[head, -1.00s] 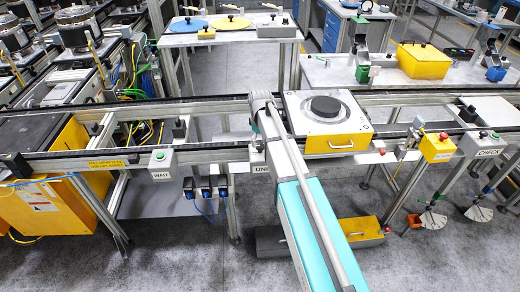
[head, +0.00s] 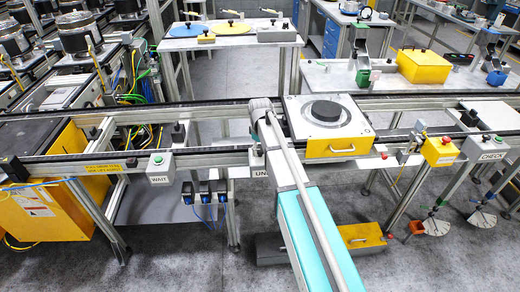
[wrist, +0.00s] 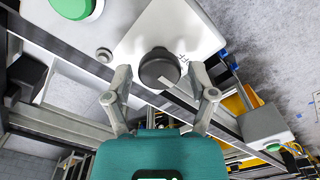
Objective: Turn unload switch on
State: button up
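The unload switch box (wrist: 130,40) is white and fills the top of the wrist view. My gripper (wrist: 160,74) is open with one finger on each side of the knob. A gap shows between the left finger and the knob; the right finger is close to it, and I cannot tell whether it touches. In the head view the unload box label (head: 261,174) shows only as "UN", and my arm hides the rest and the gripper.
A WAIT box (head: 160,167) with a green button is left of my arm, under the conveyor rail (head: 215,155). A pallet (head: 343,148) with a dark disc sits on the conveyor to the right. A yellow box (head: 440,152) with a red button is farther right.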

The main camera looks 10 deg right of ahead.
jog(key=c, duration=0.7)
jog(key=shift+c, duration=0.2)
jog(key=shift+m, duration=0.4)
jog(key=m, duration=1.1)
jog(key=shift+s, duration=0.1)
jog(key=o, duration=1.2)
jog(key=shift+c, duration=0.2)
